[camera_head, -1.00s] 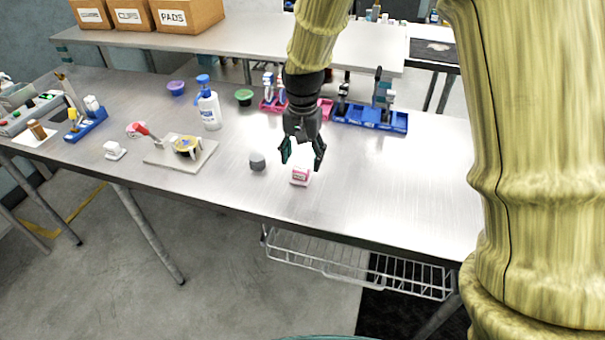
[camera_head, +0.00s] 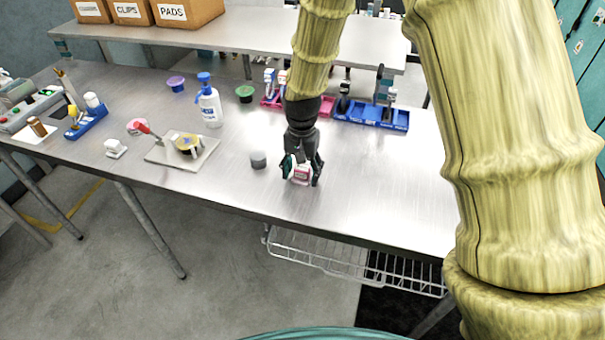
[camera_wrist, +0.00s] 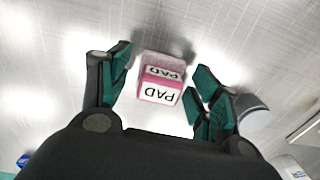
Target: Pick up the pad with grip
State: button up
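The pad is a small pink and white block (camera_head: 301,175) lettered "PAD". It rests on the metal table (camera_head: 365,190) near the front edge. In the wrist view the pad (camera_wrist: 160,80) lies between and just beyond the green-tipped fingers, with a gap showing on each side. My gripper (camera_head: 302,172) points down over the pad and is open, with one finger to each side. In the wrist view my gripper (camera_wrist: 160,90) does not visibly touch the pad.
A small grey cylinder (camera_head: 258,159) stands just left of my gripper. A white pump bottle (camera_head: 208,104), a grey board (camera_head: 180,152) and blue bins (camera_head: 370,116) stand farther off. The table right of the pad is clear.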

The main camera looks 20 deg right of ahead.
aim_at(302, 169)
jog(key=shift+w+f, duration=0.1)
jog(key=shift+w, duration=0.05)
jog(key=c, duration=0.9)
jog(key=shift+r+b, duration=0.4)
jog(key=shift+r, duration=0.3)
jog(key=shift+r+b, duration=0.4)
jog(key=shift+r, duration=0.55)
jog(key=s+a+r+b, duration=0.1)
jog(key=s+a, duration=0.2)
jog(key=s, duration=0.4)
jog(key=s+a+b, duration=0.2)
jog(key=s+a, duration=0.1)
jog(key=s, duration=0.5)
jog(key=shift+r+b, duration=0.3)
jog(key=shift+r, duration=0.1)
jog(key=shift+w, duration=0.1)
jog(key=shift+o, duration=1)
jog(key=shift+f, duration=0.1)
jog(key=shift+c, duration=0.5)
